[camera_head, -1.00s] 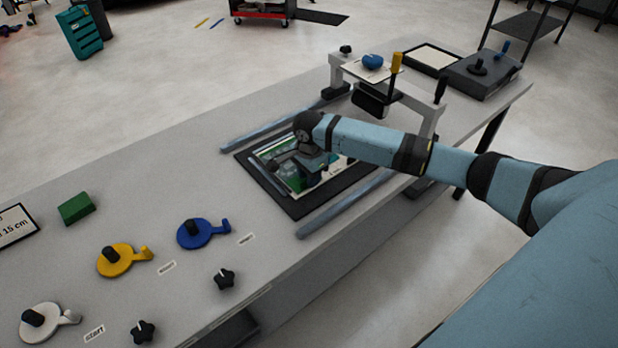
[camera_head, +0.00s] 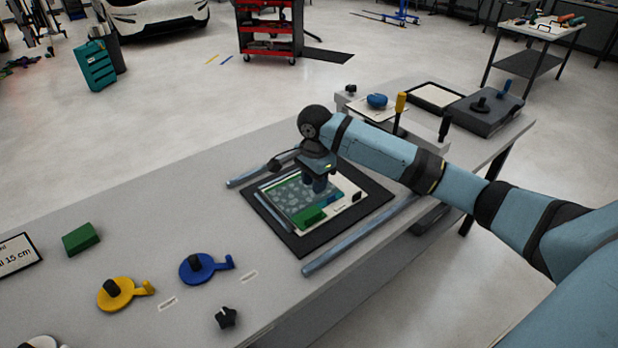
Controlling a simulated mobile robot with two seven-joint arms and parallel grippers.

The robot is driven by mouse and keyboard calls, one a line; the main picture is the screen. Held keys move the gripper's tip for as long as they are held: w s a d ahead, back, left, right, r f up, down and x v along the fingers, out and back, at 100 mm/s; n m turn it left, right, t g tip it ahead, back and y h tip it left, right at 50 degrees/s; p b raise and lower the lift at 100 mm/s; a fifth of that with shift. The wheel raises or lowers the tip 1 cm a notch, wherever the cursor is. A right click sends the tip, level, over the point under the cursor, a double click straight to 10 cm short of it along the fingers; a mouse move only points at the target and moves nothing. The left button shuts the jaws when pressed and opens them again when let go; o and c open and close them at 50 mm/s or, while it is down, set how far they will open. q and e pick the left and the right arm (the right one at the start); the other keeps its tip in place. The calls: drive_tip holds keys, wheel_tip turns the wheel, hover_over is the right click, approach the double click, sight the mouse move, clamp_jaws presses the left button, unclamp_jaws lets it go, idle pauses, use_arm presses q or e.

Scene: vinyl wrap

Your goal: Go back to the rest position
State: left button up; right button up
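My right gripper (camera_head: 318,185) points down over a green and white printed sheet (camera_head: 290,207) that lies on a black mat (camera_head: 363,205) on the grey workbench (camera_head: 190,185). Its fingers are small and partly in shadow, so I cannot tell whether they are open or shut. I see nothing clearly held in them. The fingertips seem just above the sheet's far middle part, and I cannot tell whether they touch it. A small green block or patch (camera_head: 309,217) shows at the sheet's near edge. My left gripper is not in view.
Metal rails (camera_head: 358,236) flank the mat. A blue crank (camera_head: 200,268), a yellow crank (camera_head: 118,292), a black knob (camera_head: 227,317) and a green block (camera_head: 81,239) sit to the left. A yellow-handled tool (camera_head: 400,107) and a grey box (camera_head: 484,109) stand at the far right.

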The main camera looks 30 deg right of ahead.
drive_tip(key=s+a+f+n, duration=0.2)
drive_tip(key=a, duration=0.1)
drive_tip(key=s+a+f+n, duration=0.2)
drive_tip(key=s+a, duration=0.1)
drive_tip(key=s+a+f+n+y, duration=0.1)
drive_tip(key=s+a+f+n, duration=0.1)
drive_tip(key=f, duration=0.1)
drive_tip(key=shift+s+a+t, duration=0.35)
drive_tip(key=shift+a+t, duration=0.05)
drive_tip(key=s+a+n, duration=0.1)
drive_tip(key=s, duration=0.1)
drive_tip(key=s+a+f+n, duration=0.1)
drive_tip(key=s+n, duration=0.1)
drive_tip(key=s+a+f+n, duration=0.1)
drive_tip(key=s+a, duration=0.1)
drive_tip(key=shift+s+f+t+y, duration=0.2)
drive_tip(key=shift+s+t+y, duration=0.1)
drive_tip(key=shift+t, duration=0.1)
drive_tip(key=s+d+r+n+t+h, duration=0.1)
drive_tip(key=s+n, duration=0.3)
drive_tip(key=s, duration=0.6)
drive_tip(key=s+d+r+n+t, duration=0.1)
drive_tip(key=s+d+n, duration=0.1)
drive_tip(key=s+n, duration=0.5)
drive_tip(key=w+a+f+m+t+y+p, duration=0.1)
drive_tip(key=w+a+f+t+y+p, duration=0.1)
drive_tip(key=w+a+f+t+p, duration=0.2)
drive_tip(key=a+f+t+p, duration=0.3)
drive_tip(key=shift+f+y, duration=0.15)
drive_tip(key=shift+y, duration=0.15)
